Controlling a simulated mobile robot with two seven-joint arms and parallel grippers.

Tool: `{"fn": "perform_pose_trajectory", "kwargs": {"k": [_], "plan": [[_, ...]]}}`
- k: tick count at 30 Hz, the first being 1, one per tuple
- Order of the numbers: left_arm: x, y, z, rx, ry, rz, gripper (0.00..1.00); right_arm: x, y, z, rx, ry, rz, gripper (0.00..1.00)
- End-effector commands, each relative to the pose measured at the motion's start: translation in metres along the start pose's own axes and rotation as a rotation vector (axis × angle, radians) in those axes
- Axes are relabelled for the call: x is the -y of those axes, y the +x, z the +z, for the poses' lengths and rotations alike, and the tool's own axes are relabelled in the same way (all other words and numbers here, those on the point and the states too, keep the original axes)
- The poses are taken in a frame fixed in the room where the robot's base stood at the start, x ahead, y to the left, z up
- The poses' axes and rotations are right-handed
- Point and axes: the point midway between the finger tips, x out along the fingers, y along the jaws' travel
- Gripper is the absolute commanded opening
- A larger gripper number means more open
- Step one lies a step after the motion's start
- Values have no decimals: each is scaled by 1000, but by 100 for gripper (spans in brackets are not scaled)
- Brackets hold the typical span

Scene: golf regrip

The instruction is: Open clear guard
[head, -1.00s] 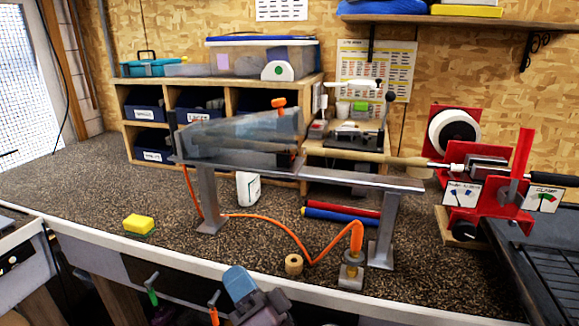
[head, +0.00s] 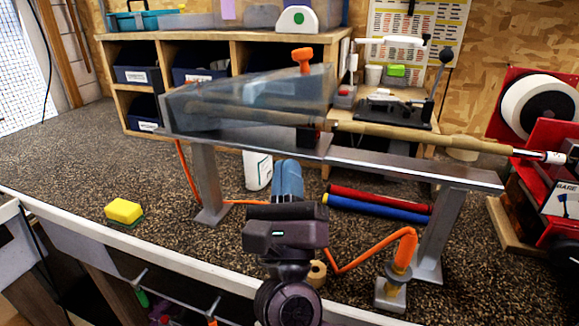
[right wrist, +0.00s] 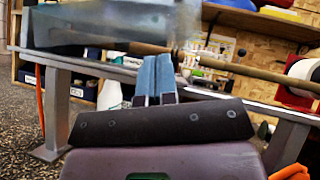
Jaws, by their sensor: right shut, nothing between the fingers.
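The clear guard (head: 245,100) is a smoky see-through cover, down over the left part of a raised metal bench. An orange knob (head: 302,60) stands up at its right end. A wooden shaft (head: 400,138) runs from inside the guard to the right. In the right wrist view the guard (right wrist: 110,25) is at the upper left. My right gripper (head: 287,166), with blue fingers, is shut and empty, in front of and below the guard. Its fingers (right wrist: 155,62) point up toward the bench, and contact cannot be told. My left gripper is out of view.
A red machine (head: 545,125) stands at the right. Red and blue tubes (head: 378,203) lie under the bench. An orange hose (head: 350,262) runs to a fitting at the front. A yellow sponge (head: 124,211) lies at left, with clear worktop around it.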

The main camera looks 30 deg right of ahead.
Motion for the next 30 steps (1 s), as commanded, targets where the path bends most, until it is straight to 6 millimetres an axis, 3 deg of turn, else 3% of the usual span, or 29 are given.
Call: {"fn": "perform_pose_trajectory", "kwargs": {"k": [6, 13, 30], "plan": [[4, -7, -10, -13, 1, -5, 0, 3, 41, 5, 7, 0, -6, 0], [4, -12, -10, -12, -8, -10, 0, 2, 68, 3, 4, -1, -3, 0], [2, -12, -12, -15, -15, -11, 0, -1, 77, -4, -7, -7, 2, 0]]}}
